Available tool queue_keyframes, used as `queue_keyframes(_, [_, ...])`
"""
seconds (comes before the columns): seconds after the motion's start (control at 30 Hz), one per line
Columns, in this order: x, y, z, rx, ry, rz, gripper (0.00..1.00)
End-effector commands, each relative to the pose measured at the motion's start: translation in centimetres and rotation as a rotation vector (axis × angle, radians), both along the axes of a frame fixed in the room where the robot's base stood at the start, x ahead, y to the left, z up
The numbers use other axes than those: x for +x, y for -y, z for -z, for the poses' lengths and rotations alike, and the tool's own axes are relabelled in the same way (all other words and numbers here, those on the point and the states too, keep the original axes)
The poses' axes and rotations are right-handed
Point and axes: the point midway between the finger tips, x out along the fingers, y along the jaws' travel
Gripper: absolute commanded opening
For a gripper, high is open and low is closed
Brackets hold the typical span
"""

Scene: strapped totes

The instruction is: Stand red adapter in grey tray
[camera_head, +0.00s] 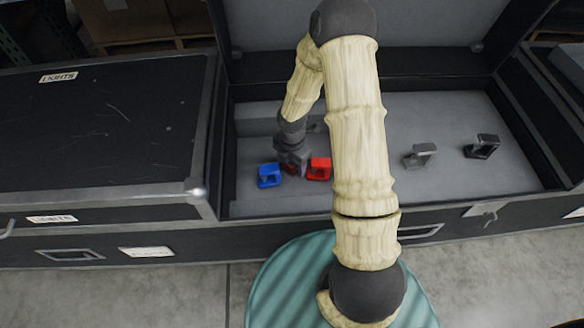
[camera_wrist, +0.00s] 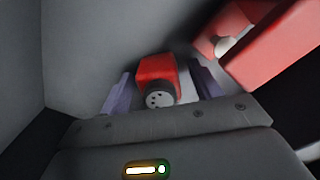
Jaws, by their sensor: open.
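The red adapter (camera_wrist: 157,70) shows in the wrist view, a red block with a dark round face with small holes turned toward the camera. It lies between the two fingers of my gripper (camera_wrist: 162,88), which are apart with gaps on both sides. In the head view my gripper (camera_head: 291,167) is low inside the open case, and only a bit of the adapter's red shows at its tip. A grey lined floor (camera_head: 390,185) spreads under it; I cannot tell whether this is the grey tray.
A red clamp-shaped piece (camera_head: 319,168) stands close right of my gripper, large in the wrist view (camera_wrist: 275,45). A blue one (camera_head: 269,175) stands close left. Grey (camera_head: 420,155) and black (camera_head: 482,147) ones stand at right. The case's front wall (camera_head: 290,226) borders the floor.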

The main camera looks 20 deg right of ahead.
Motion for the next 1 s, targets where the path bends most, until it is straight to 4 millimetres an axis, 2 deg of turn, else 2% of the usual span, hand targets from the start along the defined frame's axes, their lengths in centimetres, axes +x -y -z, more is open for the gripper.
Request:
queue_keyframes(0.5, [0.00,0.02,-0.08,-0.001,0.001,0.000,0.64])
queue_keyframes(0.7, [0.00,0.02,-0.08,-0.001,0.001,0.000,0.24])
queue_keyframes(0.8, [0.00,0.02,-0.09,-0.001,0.001,0.000,0.10])
queue_keyframes(1.0, [0.00,0.02,-0.16,-0.001,0.001,0.000,0.09])
